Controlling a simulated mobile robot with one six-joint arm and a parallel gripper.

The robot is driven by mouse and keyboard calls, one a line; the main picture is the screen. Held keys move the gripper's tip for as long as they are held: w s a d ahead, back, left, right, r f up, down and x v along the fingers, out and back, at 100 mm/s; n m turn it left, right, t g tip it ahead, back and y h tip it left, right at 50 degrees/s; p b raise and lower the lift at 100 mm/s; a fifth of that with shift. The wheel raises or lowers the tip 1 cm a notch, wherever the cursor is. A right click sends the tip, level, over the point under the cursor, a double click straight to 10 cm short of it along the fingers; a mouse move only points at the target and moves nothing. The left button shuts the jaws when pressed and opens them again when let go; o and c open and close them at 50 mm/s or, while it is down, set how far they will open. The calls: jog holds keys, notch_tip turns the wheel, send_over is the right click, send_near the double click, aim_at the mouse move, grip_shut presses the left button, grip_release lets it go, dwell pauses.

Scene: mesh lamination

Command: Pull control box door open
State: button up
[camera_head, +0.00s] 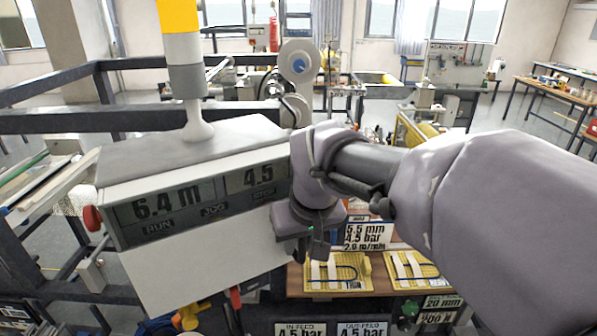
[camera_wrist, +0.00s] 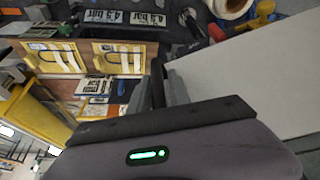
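The control box (camera_head: 200,160) stands at the left of the head view, with a grey top and a dark display strip. Its plain white door (camera_head: 205,270) is below the strip. The door also fills the right of the wrist view (camera_wrist: 255,75) as a large pale panel. My gripper (camera_head: 318,245) is at the door's right edge in the head view. In the wrist view its two fingers (camera_wrist: 167,80) are close together at the door's near edge. I cannot tell whether they pinch it. My wrist and the fingers hide part of that edge, and no handle shows clearly.
A red knob (camera_head: 92,218) sticks out at the box's left side. A yellow-topped signal post (camera_head: 184,50) rises from the box. A wooden bench with yellow trays (camera_head: 338,272) lies below and right of my gripper. Dark frame rails run behind the box.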

grip_shut()
dwell(1.4)
